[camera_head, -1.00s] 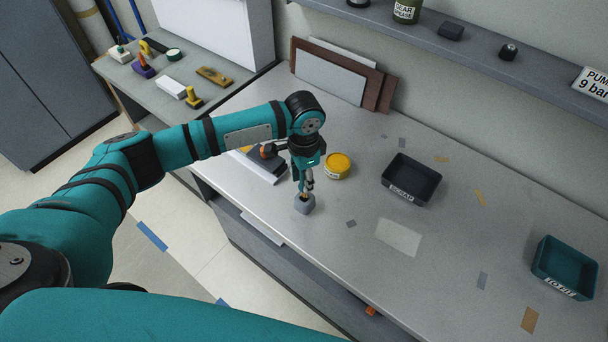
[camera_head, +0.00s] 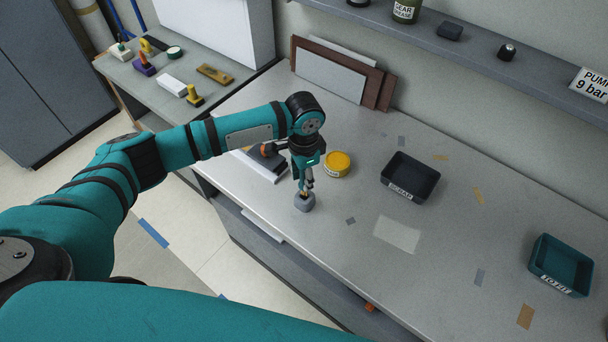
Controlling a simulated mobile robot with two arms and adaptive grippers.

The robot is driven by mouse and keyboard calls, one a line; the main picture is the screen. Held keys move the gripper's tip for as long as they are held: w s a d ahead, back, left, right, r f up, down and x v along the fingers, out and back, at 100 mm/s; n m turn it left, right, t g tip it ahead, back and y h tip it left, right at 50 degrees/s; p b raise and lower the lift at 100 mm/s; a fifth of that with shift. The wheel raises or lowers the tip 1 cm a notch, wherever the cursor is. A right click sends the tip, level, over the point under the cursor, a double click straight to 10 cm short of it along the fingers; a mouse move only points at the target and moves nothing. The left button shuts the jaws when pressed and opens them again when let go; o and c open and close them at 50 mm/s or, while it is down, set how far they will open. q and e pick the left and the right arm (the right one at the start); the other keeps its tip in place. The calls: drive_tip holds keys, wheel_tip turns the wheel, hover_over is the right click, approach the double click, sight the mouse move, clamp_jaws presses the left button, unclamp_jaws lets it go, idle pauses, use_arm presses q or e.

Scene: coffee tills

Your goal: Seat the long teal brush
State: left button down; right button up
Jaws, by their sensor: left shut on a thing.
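My left gripper (camera_head: 305,186) points down over the near left part of the grey workbench (camera_head: 350,278). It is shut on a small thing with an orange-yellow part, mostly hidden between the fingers. Directly below the fingertips is a small rounded grey block (camera_head: 304,203) at the bench top. I cannot tell whether the held thing is fixed in the block, or whether it is the long teal brush. No long teal brush can be made out elsewhere. My right gripper is not in view.
A yellow tin (camera_head: 337,164) stands close right of the gripper. A dark device (camera_head: 270,158) lies behind my left wrist.

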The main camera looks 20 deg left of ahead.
sight(304, 194)
use_arm(q)
drive_tip(key=shift+r, duration=0.1)
drive_tip(key=shift+f, duration=0.25)
idle(0.3)
drive_tip(key=shift+f, duration=0.15)
drive_tip(key=shift+f+b, duration=0.85)
drive_tip(key=shift+f, duration=1.3)
drive_tip(key=shift+f, duration=0.1)
